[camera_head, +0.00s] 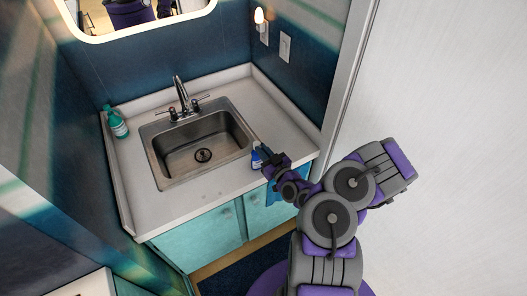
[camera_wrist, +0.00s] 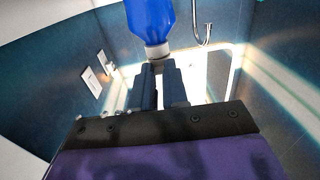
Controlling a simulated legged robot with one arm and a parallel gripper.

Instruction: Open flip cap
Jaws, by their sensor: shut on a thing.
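A blue bottle (camera_head: 256,158) stands on the right part of the white counter, beside the sink. In the wrist view the blue bottle (camera_wrist: 150,22) fills the top middle, with its white cap (camera_wrist: 157,51) toward my gripper. My gripper (camera_wrist: 160,68) is shut with its fingertips at the white cap. In the head view my gripper (camera_head: 266,155) reaches the bottle from the right and hides part of it. The fingers cover part of the cap, so I cannot tell whether its lid is flipped up.
A steel sink (camera_head: 163,178) with a faucet (camera_head: 181,95) lies left of the bottle. A teal bottle (camera_head: 117,124) stands at the counter's back left corner. The front of the white counter (camera_head: 180,200) is clear. A white wall (camera_head: 440,90) rises on the right.

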